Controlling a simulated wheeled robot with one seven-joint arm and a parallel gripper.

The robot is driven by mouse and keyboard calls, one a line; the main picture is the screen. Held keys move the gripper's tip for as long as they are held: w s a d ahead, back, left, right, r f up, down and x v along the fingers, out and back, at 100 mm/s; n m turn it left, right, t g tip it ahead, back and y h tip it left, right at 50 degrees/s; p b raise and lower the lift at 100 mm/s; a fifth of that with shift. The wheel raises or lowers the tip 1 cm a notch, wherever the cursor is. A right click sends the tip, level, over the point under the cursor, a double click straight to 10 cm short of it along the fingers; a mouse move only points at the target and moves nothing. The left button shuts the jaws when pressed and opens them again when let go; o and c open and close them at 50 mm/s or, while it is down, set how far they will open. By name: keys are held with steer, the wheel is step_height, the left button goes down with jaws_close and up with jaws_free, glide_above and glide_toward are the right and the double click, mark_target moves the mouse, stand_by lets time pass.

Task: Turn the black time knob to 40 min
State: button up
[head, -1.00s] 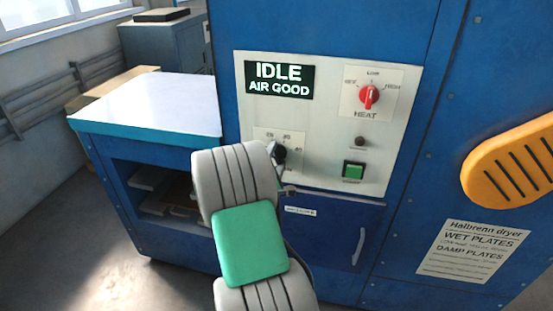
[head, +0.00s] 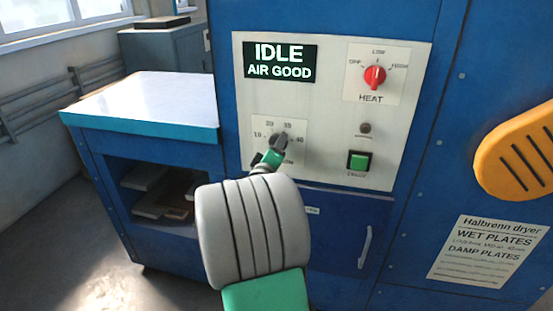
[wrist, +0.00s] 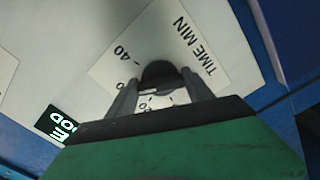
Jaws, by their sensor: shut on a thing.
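The black time knob (head: 281,140) sits on a white dial plate (head: 297,127) at the lower left of the control panel. The marks 10, 20, 30 and 40 run around it from left to right. My gripper (head: 276,149) is at the knob, shut on it. In the wrist view the dark round knob (wrist: 158,75) lies between the two fingers of my gripper (wrist: 160,80), one on each side. The 40 mark and the words TIME MIN show beyond it.
The display (head: 280,62) reads IDLE, AIR GOOD. The red heat knob (head: 375,77), a small brown button or lamp (head: 365,128) and a green button (head: 358,161) are to the right. A white-topped bench (head: 150,100) stands at left. An orange slotted part (head: 515,155) is at far right.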

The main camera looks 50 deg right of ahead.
steer(key=m+b, duration=0.3)
steer(key=b, duration=0.1)
steer(key=f+m+b, duration=0.1)
steer(key=m+b, duration=0.2)
steer(key=b, duration=0.2)
steer(key=m+b, duration=0.2)
steer(key=b, duration=0.1)
steer(key=shift+r, duration=0.1)
steer(key=shift+r+m+b, duration=0.15)
steer(key=shift+m+b, duration=0.55)
steer(key=shift+b, duration=0.05)
steer(key=shift+r, duration=0.1)
steer(key=o, duration=1.4)
steer(key=shift+c, duration=0.2)
steer(key=shift+a, duration=0.1)
steer(key=v, duration=0.7)
steer(key=shift+a, duration=0.3)
